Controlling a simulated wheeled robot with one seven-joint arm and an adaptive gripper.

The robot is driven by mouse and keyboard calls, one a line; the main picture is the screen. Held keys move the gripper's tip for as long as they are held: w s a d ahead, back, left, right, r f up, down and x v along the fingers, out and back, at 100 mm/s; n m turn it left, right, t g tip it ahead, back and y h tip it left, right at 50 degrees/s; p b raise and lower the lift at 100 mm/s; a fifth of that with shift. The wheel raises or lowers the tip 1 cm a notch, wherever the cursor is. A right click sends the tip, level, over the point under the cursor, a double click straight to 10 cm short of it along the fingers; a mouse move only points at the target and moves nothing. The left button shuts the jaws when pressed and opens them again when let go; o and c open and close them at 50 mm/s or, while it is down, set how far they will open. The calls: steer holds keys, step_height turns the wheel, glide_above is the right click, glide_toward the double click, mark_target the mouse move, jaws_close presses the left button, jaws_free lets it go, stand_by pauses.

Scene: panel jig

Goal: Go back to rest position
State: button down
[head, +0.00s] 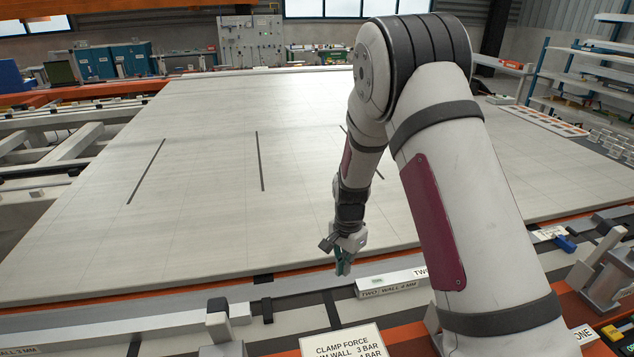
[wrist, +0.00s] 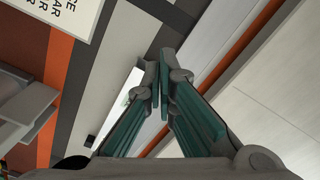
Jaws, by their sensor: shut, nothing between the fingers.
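My gripper (head: 343,262) hangs from my arm above the front edge of the panel jig, near the middle of the head view. In the wrist view its two green-padded fingers (wrist: 160,92) are closed together with nothing between them. The large pale panel (head: 220,180) lies flat on the jig behind and left of my gripper. It also shows at the right of the wrist view (wrist: 275,100). My arm hides part of the panel's right side.
A white block labelled "TWO WALL 4 MM" (head: 392,283) sits on the front rail just below and right of my gripper. A clamp-force sign (head: 345,343) stands at the front. Clamps (head: 222,328) line the front edge. Shelves (head: 590,75) stand at the far right.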

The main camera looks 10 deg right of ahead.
steer(key=s+a+r+n+t, duration=0.1)
steer(key=s+r+n, duration=0.3)
steer(key=r, duration=0.8)
steer(key=s+r+n+t, duration=0.2)
steer(key=s+r, duration=0.4)
steer(key=r, duration=0.7)
steer(key=s+r+n+t, duration=0.1)
steer(key=s+r+n, duration=0.2)
steer(key=s, duration=0.6)
steer(key=s+r+n+t, duration=0.1)
steer(key=s+r+n, duration=0.2)
steer(key=s, duration=0.6)
steer(key=shift+v, duration=0.95)
steer(key=shift+w+r, duration=0.1)
steer(key=shift+w, duration=0.1)
